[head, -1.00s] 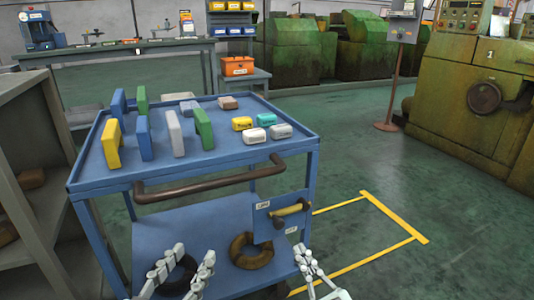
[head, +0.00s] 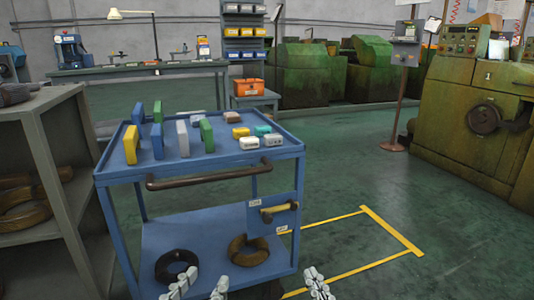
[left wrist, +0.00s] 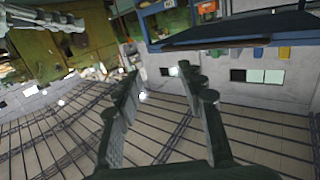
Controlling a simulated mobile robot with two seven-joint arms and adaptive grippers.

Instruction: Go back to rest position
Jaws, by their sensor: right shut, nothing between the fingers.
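My left gripper (head: 199,288) is at the bottom edge of the head view, in front of the cart's lower shelf. Its two fingers stand apart, with nothing between them. In the left wrist view the same fingers (left wrist: 158,78) are spread and empty. My right gripper (head: 317,284) is at the bottom edge, to the right of the cart's lower shelf. Its fingers are together and hold nothing. Only the fingertips of both grippers show in the head view; the arms are out of frame.
A blue cart (head: 215,167) stands in front of me with several coloured blocks on top and a brown handle (head: 210,175). A grey shelf (head: 50,115) is at the left. Open green floor (head: 350,180) lies to the right.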

